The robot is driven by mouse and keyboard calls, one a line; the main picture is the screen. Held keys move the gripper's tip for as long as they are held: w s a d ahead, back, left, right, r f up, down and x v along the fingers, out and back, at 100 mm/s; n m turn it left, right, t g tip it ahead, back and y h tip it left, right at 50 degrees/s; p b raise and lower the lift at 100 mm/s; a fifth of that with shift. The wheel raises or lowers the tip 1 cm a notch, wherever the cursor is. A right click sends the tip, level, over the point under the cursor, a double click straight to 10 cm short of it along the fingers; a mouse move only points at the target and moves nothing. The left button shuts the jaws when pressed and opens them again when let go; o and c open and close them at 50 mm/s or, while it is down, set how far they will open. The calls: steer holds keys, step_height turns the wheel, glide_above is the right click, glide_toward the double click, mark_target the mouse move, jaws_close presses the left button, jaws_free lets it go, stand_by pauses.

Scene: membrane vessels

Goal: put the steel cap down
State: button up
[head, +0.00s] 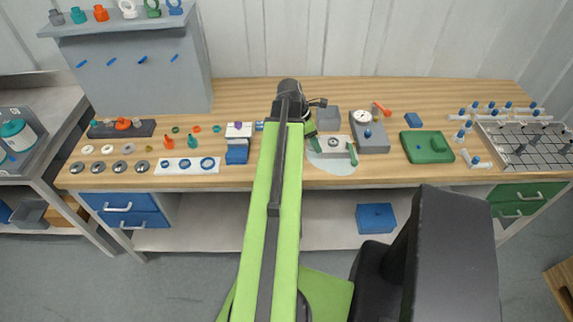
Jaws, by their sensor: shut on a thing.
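My gripper (312,128) is at the end of my green arm, over the middle of the bench near a pale round mat (326,165). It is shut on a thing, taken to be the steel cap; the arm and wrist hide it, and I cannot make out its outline. I cannot tell whether it touches anything below. Several grey steel discs with dark centres (120,167) lie in a row at the bench's front left.
Right of my gripper stand a grey box with a dial (369,138) and a green block (427,147). A blue block (237,154) is close on the left. A wire rack (525,143) is at the far right. Bare wood shows along the back (430,92).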

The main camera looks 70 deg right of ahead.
steer(key=w+f+b, duration=0.1)
steer(key=w+f, duration=0.1)
steer(key=w, duration=0.1)
steer(key=w+a+f+b, duration=0.1)
steer(key=w+f+b, duration=0.1)
steer(key=w, duration=0.1)
steer(key=w+a+f+b, duration=0.1)
steer(key=w+f, duration=0.1)
steer(key=w, duration=0.1)
steer(key=shift+w+a+b, duration=0.15)
steer(key=shift+w+b, duration=0.05)
steer(key=shift+b, duration=0.15)
step_height(320, 180, down, 4)
steer(key=b, duration=0.4)
steer(key=shift+f, duration=0.15)
steer(key=shift+r, duration=0.25)
steer(key=shift+f, duration=0.25)
steer(key=o, duration=1.6)
steer(key=shift+r, duration=0.1)
steer(key=p+v, duration=1.1)
steer(key=v, duration=0.1)
